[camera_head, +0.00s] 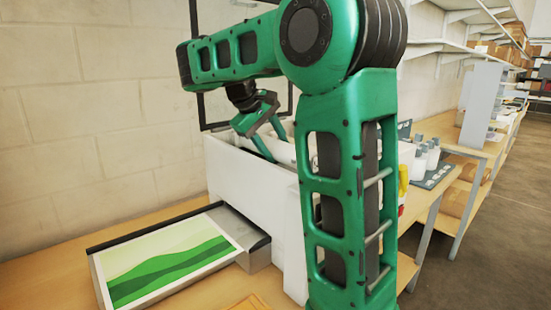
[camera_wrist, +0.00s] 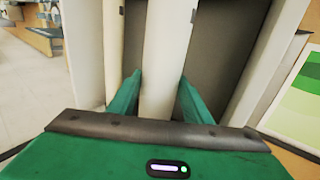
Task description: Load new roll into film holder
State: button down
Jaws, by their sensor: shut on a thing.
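The white laminator (camera_head: 232,172) stands on the table with its top open. My gripper (camera_wrist: 160,88) is shut on a pale film roll (camera_wrist: 168,45), with one green finger on each side of it. The held roll is inside or just above the laminator's open top; whether it is seated in the film holder cannot be told. A second pale roll (camera_wrist: 113,40) lies beside it, to the left in the wrist view. In the head view my gripper (camera_head: 257,132) reaches into the open top, and my arm hides much of the laminator's right side.
A tray with a green-patterned sheet (camera_head: 165,262) lies at the laminator's left front. The wooden table (camera_head: 45,290) is bare at the front left. White bottles (camera_head: 428,155) stand behind on the right. Wall shelves (camera_head: 450,45) hang at the upper right.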

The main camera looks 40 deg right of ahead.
aim_at(275, 158)
jog(key=shift+f, duration=1.55)
jog(key=shift+f, duration=0.3)
jog(key=c, duration=0.9)
grip_release()
